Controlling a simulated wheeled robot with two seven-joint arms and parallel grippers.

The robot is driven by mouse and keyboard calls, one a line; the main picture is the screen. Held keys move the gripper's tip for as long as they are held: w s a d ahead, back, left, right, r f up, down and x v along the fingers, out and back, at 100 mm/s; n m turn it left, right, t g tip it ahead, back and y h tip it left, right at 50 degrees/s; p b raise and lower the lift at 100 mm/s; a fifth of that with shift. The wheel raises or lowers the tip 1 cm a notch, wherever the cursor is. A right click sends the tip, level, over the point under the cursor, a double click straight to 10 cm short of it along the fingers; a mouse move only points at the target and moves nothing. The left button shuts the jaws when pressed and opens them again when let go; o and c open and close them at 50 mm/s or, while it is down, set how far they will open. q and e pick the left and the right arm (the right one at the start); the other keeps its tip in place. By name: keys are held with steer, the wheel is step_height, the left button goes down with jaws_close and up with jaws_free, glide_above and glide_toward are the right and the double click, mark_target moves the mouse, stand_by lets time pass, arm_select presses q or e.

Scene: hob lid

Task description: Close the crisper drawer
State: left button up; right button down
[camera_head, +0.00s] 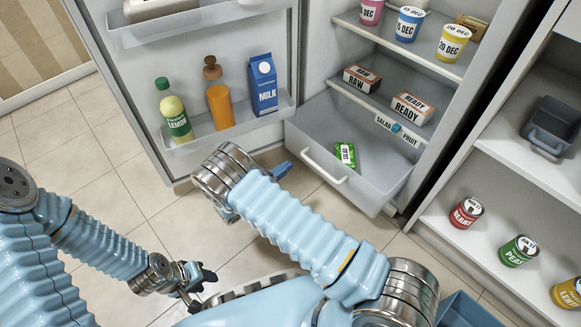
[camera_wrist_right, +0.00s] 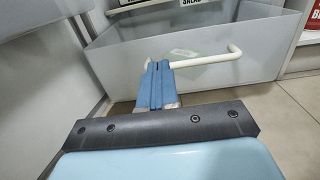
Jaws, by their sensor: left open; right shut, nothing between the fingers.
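The crisper drawer (camera_head: 362,192) is pulled out at the bottom of the open fridge. It is a grey bin with a white bar handle (camera_head: 324,167) on its front and a green packet (camera_head: 345,154) inside. My right gripper (camera_head: 284,169) is shut and empty, by the left end of the drawer front. In the right wrist view its blue fingers (camera_wrist_right: 155,78) overlap the left end of the handle (camera_wrist_right: 205,60); I cannot tell whether they touch it. My left gripper (camera_head: 200,281) is open and empty, low over the floor and away from the drawer.
The open fridge door (camera_head: 183,83) stands left of the drawer, its racks holding a lemon bottle (camera_head: 174,113), an orange bottle (camera_head: 218,97) and a milk carton (camera_head: 264,85). Shelves with cans (camera_head: 466,213) stand at the right. Tiled floor (camera_head: 105,180) is clear at the left.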

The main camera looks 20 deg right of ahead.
mark_target(317, 144)
arm_select(q)
steer(key=shift+f+b, duration=0.55)
steer(key=shift+f, duration=0.05)
arm_select(e)
steer(key=x, duration=1.1)
steer(key=shift+d, duration=0.35)
steer(key=shift+d, duration=0.1)
